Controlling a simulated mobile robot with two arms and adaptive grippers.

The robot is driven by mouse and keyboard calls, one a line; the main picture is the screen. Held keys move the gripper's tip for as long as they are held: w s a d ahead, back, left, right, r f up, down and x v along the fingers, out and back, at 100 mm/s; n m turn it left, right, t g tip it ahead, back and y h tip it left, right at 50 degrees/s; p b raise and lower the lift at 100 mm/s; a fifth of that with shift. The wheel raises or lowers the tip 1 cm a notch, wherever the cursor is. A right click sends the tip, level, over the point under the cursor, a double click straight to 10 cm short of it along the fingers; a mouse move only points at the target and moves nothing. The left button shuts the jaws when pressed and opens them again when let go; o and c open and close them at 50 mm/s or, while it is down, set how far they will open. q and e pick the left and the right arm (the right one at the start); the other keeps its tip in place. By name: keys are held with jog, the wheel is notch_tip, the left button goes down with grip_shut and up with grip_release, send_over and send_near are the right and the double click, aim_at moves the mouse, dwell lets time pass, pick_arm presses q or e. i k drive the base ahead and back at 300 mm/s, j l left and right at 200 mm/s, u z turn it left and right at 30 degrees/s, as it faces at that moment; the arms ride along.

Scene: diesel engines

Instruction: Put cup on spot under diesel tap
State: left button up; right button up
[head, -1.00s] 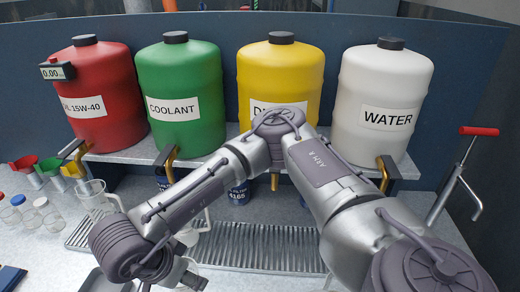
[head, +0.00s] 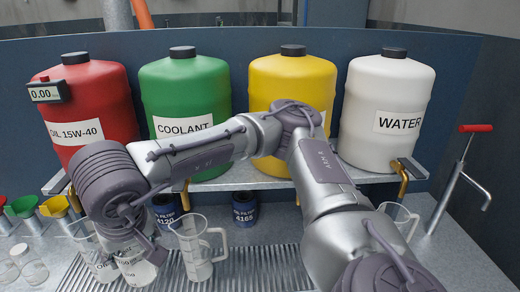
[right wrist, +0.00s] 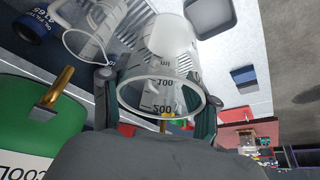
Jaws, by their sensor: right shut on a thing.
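My right gripper (head: 136,246) is at the left end of the drip tray in the head view, partly hidden by its own wrist. It is shut on a clear measuring cup (head: 135,272). In the right wrist view the held cup (right wrist: 158,98), with dark scale marks, sits between the fingers of my right gripper (right wrist: 157,100). The yellow diesel tank (head: 290,80) stands on the shelf right of the gripper; my arm hides its tap and most of its label. The spot under that tap is hidden too. My left gripper is not in view.
A clear cup with a handle (head: 195,250) stands on the drip tray (head: 262,268), close right of the gripper. Another cup (head: 88,240) is left of it, and one (head: 400,218) is at the right. Oil filters (head: 243,212) stand behind.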

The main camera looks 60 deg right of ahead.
aim_at(291, 265)
jog(key=i+j+z, duration=0.1)
jog(key=z, duration=0.35)
jog(key=j+z, duration=0.1)
jog(key=z, duration=0.3)
jog(key=i+j+z, duration=0.1)
jog(key=z, duration=0.35)
